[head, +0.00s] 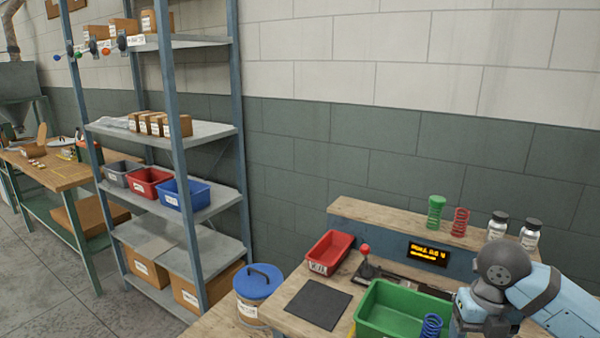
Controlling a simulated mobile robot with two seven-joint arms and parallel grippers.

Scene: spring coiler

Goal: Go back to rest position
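My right arm (560,305) comes in from the lower right, over the right end of the workbench (290,318). Its grey wrist joint (503,262) hangs beside the right side of a green bin (385,308). The fingers of my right gripper do not show; the arm runs down toward the bottom edge of the picture. My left arm and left gripper are not in view. A blue spring (431,326) stands at the green bin's right side, close to my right arm. A green spring (436,212) and a red spring (460,222) stand on the bench's raised back shelf (385,218).
A red bin (330,252), a dark mat (318,304) and a red-knobbed lever (366,262) are on the bench. Two jars (497,225) stand behind my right arm. A blue-lidded bucket (258,282) and a metal rack (190,225) stand left. Floor (50,270) is open farther left.

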